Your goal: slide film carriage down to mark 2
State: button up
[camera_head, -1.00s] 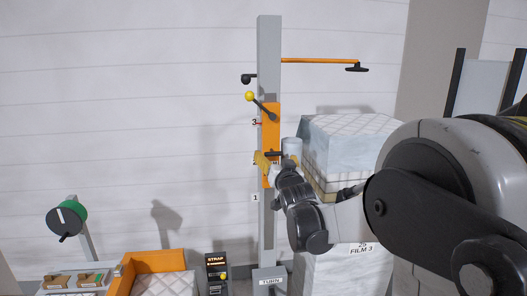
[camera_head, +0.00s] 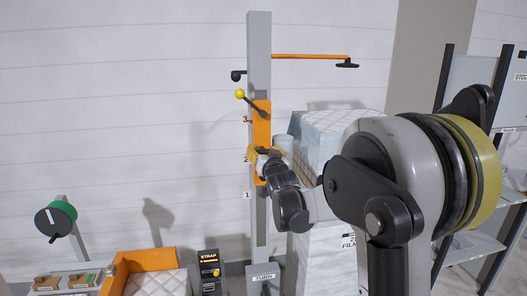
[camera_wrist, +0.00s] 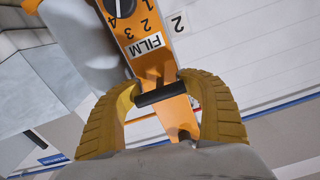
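The orange film carriage (camera_head: 262,127) sits on the grey upright post (camera_head: 259,60), with a red pointer beside mark 3 on its left. Marks 2 and 1 are lower on the post. In the wrist view the carriage's FILM label (camera_wrist: 146,45) and a black bar handle (camera_wrist: 161,94) show. My gripper (camera_head: 262,157) is at the carriage's lower part. In the wrist view its yellow fingers (camera_wrist: 160,85) are spread apart on either side of the handle, close to its two ends. Whether they press on it is not clear.
A yellow-knobbed lever (camera_head: 240,94) sticks out at the carriage's upper left. An orange arm (camera_head: 310,57) reaches right from the post. A wrapped stack (camera_head: 325,260) stands close on the right. A strap box (camera_head: 209,270) and an orange-edged bin (camera_head: 148,260) are at lower left.

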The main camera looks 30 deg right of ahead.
jog(key=shift+f, duration=0.15)
jog(key=shift+c, duration=0.2)
jog(key=shift+o, duration=0.2)
notch_tip(320, 180, down, 15)
jog(key=b, duration=1.1)
jog(key=shift+b, duration=0.35)
jog(key=shift+s, duration=0.1)
jog(key=o, duration=1.7)
jog(key=shift+s+a+r, duration=0.2)
jog(key=shift+s+r, duration=0.15)
jog(key=shift+r, duration=0.05)
jog(key=shift+o, duration=0.2)
jog(key=v, duration=1.1)
jog(key=shift+s, duration=0.25)
